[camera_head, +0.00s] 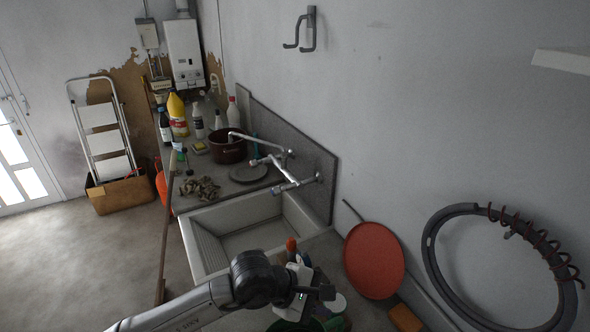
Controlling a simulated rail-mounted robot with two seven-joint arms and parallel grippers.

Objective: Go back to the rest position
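My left arm comes in from the bottom left, and its gripper (316,292) is over the counter just in front of the sink. Small bottles and other items crowd around and behind the gripper, so I cannot make out its fingers or whether they hold anything. My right gripper is not in view. No glass demijohn shows in this view.
A stone sink (246,234) with a wall tap (282,166) lies beyond my gripper. Bottles, a dark red pot (227,147) and a rag (199,188) stand farther back. A red round lid (374,261) and coiled hose (431,254) are at the right. Floor at left is open.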

